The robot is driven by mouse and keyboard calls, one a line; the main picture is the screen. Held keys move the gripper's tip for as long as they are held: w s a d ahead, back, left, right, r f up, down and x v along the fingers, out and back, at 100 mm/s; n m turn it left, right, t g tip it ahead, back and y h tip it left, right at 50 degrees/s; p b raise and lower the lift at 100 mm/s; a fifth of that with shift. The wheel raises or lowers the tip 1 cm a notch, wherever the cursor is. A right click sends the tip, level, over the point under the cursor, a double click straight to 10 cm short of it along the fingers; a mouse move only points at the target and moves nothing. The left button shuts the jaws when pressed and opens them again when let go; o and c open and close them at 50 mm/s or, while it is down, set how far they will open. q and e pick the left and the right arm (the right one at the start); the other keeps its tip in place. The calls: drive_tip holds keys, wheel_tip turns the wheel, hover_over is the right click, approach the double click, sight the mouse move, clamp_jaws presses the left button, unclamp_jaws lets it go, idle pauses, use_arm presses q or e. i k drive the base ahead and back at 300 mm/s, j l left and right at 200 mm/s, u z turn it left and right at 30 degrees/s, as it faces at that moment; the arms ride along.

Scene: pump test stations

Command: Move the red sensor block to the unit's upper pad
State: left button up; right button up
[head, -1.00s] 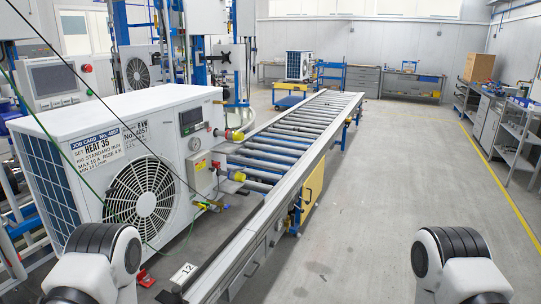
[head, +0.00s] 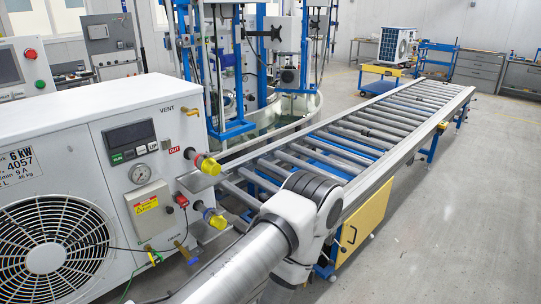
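A small red block (head: 182,200), which looks like the sensor block, sits on the right end of the white unit (head: 97,130), beside a grey box with a yellow label (head: 147,204). An upper yellow-capped fitting (head: 208,165) and a lower one (head: 214,218) stick out to its right. A red OUT label (head: 174,150) is above the block. I cannot tell which surface is the upper pad. One of my arms crosses the lower middle of the head view, in front of the roller conveyor. Neither gripper shows.
The roller conveyor (head: 378,190) runs from beside the unit to the back right, with a yellow panel (head: 362,222) below it. Another unit (head: 397,46) stands on a cart at the back. The floor (head: 460,220) at right is clear.

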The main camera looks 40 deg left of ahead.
sight(180, 199)
drive_tip(key=i+u, duration=0.4)
drive_tip(key=i+l+u, duration=0.2)
drive_tip(key=u, duration=0.15)
drive_tip(key=i+l+u, duration=0.95)
drive_tip(key=l+u, duration=0.2)
drive_tip(key=i+l+u, duration=0.15)
drive_tip(key=l+u, duration=0.25)
drive_tip(key=i+l+u, duration=0.1)
drive_tip(key=l+u, duration=0.25)
drive_tip(key=l, duration=0.25)
drive_tip(key=l+u, duration=0.4)
drive_tip(key=l, duration=0.1)
